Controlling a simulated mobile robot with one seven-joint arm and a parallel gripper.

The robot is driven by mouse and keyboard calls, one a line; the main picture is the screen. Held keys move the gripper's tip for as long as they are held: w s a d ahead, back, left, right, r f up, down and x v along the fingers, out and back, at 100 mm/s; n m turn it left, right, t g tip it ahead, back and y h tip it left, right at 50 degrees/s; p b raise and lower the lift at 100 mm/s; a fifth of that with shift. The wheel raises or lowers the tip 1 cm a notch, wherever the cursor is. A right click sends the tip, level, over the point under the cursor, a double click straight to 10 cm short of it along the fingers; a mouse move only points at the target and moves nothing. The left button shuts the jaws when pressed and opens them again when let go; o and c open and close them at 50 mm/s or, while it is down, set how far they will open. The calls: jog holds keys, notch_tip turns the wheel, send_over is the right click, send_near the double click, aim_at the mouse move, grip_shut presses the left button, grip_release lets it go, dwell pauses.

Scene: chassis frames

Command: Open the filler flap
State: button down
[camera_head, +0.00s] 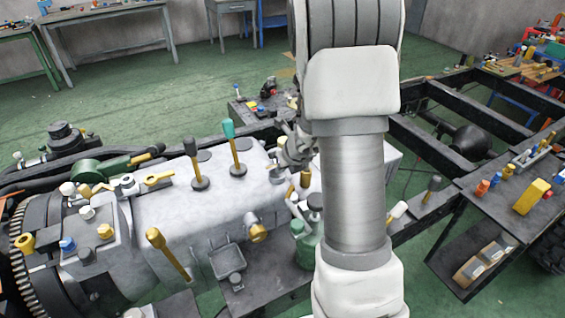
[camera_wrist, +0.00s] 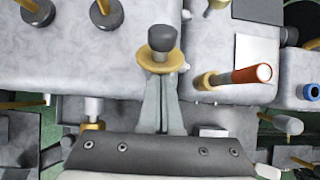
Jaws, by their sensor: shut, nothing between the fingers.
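My gripper (camera_head: 290,150) is over the right end of the pale grey engine block (camera_head: 185,215), partly hidden by my arm. In the wrist view its two slim grey fingers (camera_wrist: 159,80) are together with nothing between them. A yellow flange with a dark round knob (camera_wrist: 163,38) is just beyond the fingertips; I cannot tell whether they touch it. No part is clearly recognisable as the filler flap. A small square frame (camera_head: 228,260) sits on the block's front side in the head view, left of a brass ring (camera_head: 257,233).
Levers with dark knobs (camera_head: 190,146) and teal knobs (camera_head: 229,128) stand on the block. An orange-tipped post (camera_wrist: 250,75) rises right of my fingers. A green bottle-like part (camera_head: 305,243) is beside my arm. Dark frame rails (camera_head: 450,100) run at right; green floor is open behind.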

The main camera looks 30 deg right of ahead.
jog(key=shift+w+r+p, duration=0.45)
jog(key=shift+r+p, duration=0.2)
jog(key=shift+p, duration=1.4)
jog(key=g+p, duration=0.1)
jog(key=p, duration=0.2)
jog(key=shift+w+r, duration=0.3)
jog(key=shift+w, duration=0.1)
jog(key=shift+p, duration=0.5)
jog(key=shift+w+r+p, duration=0.2)
jog(key=shift+w+p, duration=0.05)
jog(key=shift+p, duration=0.55)
jog(key=shift+w+r+p, duration=0.25)
jog(key=shift+w+p, duration=0.2)
jog(key=shift+p, duration=0.55)
jog(key=shift+w+r+p, duration=0.15)
jog(key=shift+w+p, duration=0.55)
jog(key=shift+w, duration=0.1)
jog(key=shift+w+a, duration=0.1)
jog(key=shift+w, duration=0.1)
